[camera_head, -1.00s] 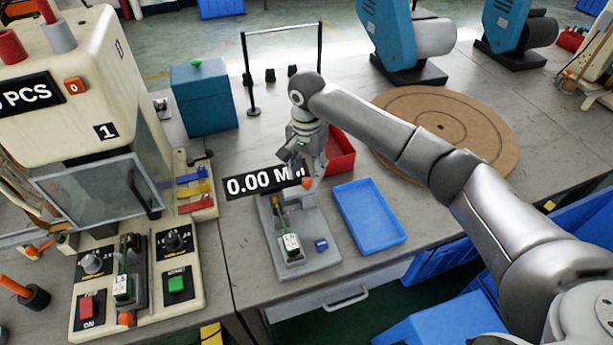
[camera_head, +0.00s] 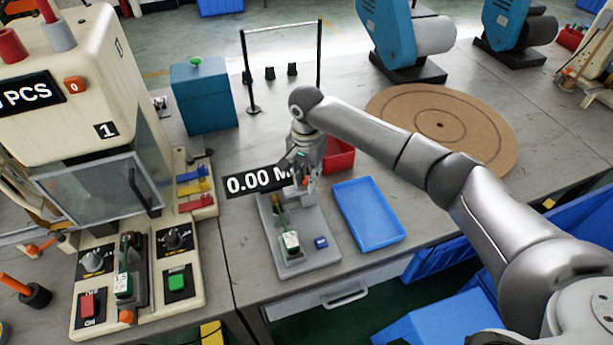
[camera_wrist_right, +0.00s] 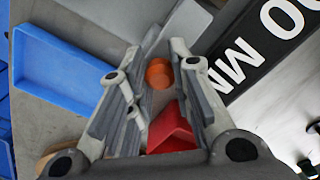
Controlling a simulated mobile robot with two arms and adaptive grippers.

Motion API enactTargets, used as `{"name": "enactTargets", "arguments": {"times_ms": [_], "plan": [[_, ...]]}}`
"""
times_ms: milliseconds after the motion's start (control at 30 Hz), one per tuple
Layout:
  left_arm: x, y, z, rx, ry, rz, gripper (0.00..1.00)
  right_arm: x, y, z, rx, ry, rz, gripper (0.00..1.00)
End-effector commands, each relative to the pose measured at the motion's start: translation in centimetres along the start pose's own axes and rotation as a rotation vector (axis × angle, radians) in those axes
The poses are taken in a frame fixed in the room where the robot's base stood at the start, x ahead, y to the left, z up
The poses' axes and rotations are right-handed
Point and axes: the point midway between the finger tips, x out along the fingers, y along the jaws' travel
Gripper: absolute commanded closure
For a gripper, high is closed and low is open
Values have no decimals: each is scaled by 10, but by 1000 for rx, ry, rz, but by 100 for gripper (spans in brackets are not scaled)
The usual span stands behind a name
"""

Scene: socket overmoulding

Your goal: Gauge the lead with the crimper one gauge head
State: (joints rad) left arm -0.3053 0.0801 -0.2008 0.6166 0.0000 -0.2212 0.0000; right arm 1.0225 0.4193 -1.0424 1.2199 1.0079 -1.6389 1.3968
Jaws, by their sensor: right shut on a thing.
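The gauge head (camera_head: 310,258) is a grey fixture on the bench in the head view, with a black display (camera_head: 248,182) reading 0.00 behind it. A lead (camera_head: 281,218) with a green cable and white plug lies along the fixture. My right gripper (camera_head: 306,181) is over the fixture's back end, shut on its orange knob (camera_head: 308,183). In the right wrist view the orange knob (camera_wrist_right: 158,73) shows between the fingers of my right gripper (camera_wrist_right: 165,50). The fingers partly hide the contact and the fixture's back end. My left gripper is not in view.
A small blue block (camera_head: 321,242) sits on the fixture. The press machine (camera_head: 60,90) stands left. A round brown board (camera_head: 470,120) lies at the back right.

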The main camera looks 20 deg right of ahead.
Motion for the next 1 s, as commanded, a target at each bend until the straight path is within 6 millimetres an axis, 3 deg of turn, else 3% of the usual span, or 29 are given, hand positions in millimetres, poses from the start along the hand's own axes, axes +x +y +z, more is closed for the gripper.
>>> {"name": "enactTargets", "arguments": {"times_ms": [267, 600, 967, 1000], "plan": [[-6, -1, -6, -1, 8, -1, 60, -2, -4, 4, 0, -1, 0, 100], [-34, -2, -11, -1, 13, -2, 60, -2, -31, 31, -1, -3, 0, 100], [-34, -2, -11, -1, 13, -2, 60, 0, -34, 34, -2, -3, -3, 100], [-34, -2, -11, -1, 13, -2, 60, 0, -34, 34, -2, -3, -3, 77]]}}
